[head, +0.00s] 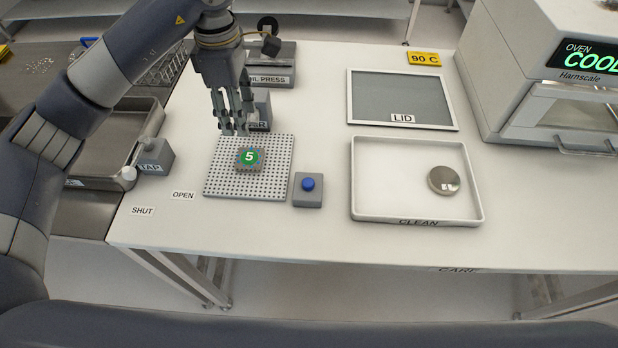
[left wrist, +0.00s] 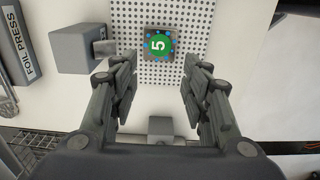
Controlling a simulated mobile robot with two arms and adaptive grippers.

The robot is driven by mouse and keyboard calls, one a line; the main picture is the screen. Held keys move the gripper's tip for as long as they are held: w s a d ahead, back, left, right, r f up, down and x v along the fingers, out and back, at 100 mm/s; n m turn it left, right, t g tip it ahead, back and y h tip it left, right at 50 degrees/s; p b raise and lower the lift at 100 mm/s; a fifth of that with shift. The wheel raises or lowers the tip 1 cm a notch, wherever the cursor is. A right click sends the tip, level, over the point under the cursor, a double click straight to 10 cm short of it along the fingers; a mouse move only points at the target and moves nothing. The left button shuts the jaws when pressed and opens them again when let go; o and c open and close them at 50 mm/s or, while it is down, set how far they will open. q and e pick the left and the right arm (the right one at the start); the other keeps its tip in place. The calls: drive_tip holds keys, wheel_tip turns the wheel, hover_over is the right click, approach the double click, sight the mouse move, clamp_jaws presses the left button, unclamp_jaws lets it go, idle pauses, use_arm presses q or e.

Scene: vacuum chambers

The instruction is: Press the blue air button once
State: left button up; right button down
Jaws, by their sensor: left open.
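The blue air button (head: 308,184) is a round blue cap on a small grey box, on the white table just right of the perforated plate (head: 275,185) in the head view. I cannot make it out in the left wrist view. My left gripper (head: 234,130) is open and empty above the back left edge of the plate, behind and left of the button and apart from it. Its two fingers are spread in the left wrist view (left wrist: 155,95). A block with a green disc marked 5 (head: 249,158) sits on the plate; it also shows in the left wrist view (left wrist: 158,45). My right gripper is not in view.
A white tray marked CLEAN (head: 375,212) holds a round metal piece (head: 443,180), right of the button. A lid panel (head: 400,97) lies behind it. A grey tap box (head: 154,157) stands left of the plate, and an oven (head: 540,70) at right. The table front is clear.

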use_arm(q)
clamp_jaws()
idle(1.1)
